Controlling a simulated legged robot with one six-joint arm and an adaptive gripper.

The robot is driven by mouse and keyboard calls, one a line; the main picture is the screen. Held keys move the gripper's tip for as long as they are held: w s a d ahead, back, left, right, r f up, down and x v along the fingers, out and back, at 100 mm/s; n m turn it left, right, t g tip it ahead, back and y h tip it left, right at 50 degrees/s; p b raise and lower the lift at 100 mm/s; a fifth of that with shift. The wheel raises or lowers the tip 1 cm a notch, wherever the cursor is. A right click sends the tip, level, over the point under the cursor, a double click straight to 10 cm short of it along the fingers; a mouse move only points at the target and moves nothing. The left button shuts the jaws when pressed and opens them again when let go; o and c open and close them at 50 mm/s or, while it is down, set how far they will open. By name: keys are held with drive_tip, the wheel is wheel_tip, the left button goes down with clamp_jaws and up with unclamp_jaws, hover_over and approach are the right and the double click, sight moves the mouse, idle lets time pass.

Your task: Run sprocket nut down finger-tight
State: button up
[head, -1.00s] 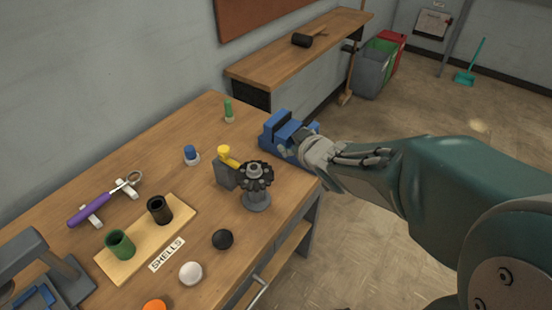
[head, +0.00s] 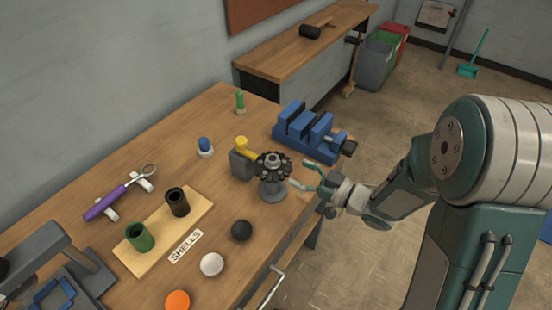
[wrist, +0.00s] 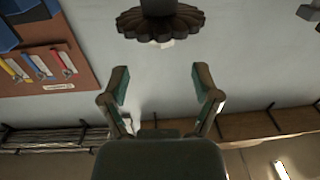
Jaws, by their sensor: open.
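The dark toothed sprocket (head: 262,170) sits on a grey round-based post (head: 272,190) near the table's right edge. A grey nut-like piece (head: 279,158) shows on top at its centre. My gripper (head: 306,176) is open and empty just right of the sprocket, with its fingers pointing toward the post and apart from it. In the wrist view the sprocket (wrist: 160,24) shows at the top, beyond and above my open fingertips (wrist: 162,82). The nut cannot be made out clearly there, and its thread is hidden.
A grey block with a yellow knob (head: 242,158) stands close left of the sprocket. A blue vise (head: 310,135) is behind. A shell board (head: 150,262) and purple-handled tool (head: 105,203) are left.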

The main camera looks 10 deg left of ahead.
sight(279, 163)
drive_tip(key=x, duration=0.8)
drive_tip(key=shift+w+a, duration=0.1)
drive_tip(key=shift+a, duration=0.1)
drive_tip(key=shift+c, duration=0.3)
drive_tip(key=c, duration=0.9)
